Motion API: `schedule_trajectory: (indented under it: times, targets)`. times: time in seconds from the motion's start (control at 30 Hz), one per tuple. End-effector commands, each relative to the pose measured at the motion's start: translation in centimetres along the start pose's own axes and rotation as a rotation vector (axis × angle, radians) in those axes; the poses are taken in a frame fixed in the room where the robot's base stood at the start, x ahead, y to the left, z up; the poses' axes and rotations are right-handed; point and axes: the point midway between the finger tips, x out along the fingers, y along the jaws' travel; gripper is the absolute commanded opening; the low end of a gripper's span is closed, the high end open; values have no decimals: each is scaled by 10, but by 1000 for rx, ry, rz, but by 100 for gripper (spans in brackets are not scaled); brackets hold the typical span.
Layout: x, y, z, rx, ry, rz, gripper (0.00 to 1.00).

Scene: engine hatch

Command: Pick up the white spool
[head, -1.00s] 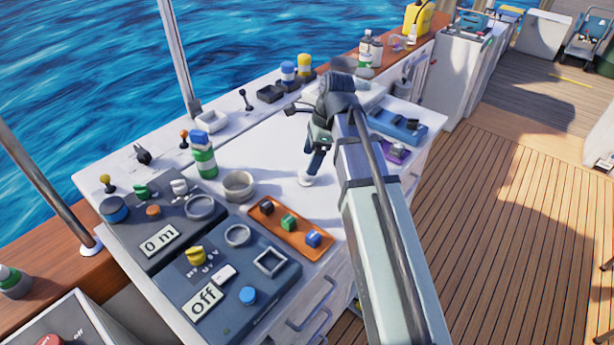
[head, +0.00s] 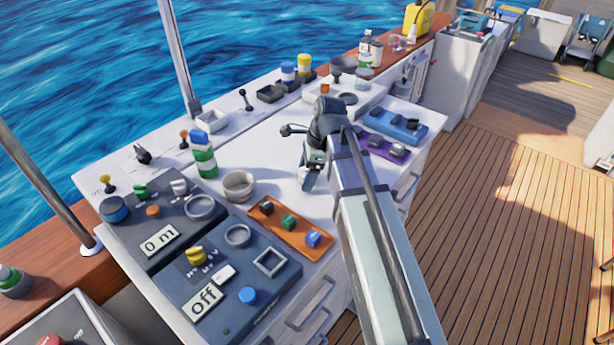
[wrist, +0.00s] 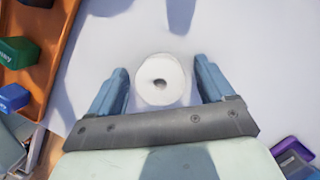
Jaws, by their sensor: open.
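The white spool (wrist: 161,80) shows in the wrist view as a round white disc with a dark hole in its middle. It lies between the two blue-grey fingers of my gripper (wrist: 160,86), with a gap on either side. My gripper is open. In the head view my gripper (head: 310,181) is low over the white worktop (head: 275,150), to the right of the orange tray.
An orange tray (head: 268,228) with coloured blocks lies left of my gripper. A purple tray (head: 373,146) and a blue tray (head: 388,123) lie to the right.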

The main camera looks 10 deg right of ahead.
Motion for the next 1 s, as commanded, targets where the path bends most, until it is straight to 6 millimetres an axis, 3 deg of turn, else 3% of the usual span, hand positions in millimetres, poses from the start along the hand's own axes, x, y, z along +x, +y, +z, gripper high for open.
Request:
schedule_trajectory:
  times: [0.1, 0.7, 1.0]
  targets:
    - [0, 0, 0, 0, 0, 0, 81]
    - [-1, 0, 0, 0, 0, 0, 23]
    - [-3, 0, 0, 0, 0, 0, 22]
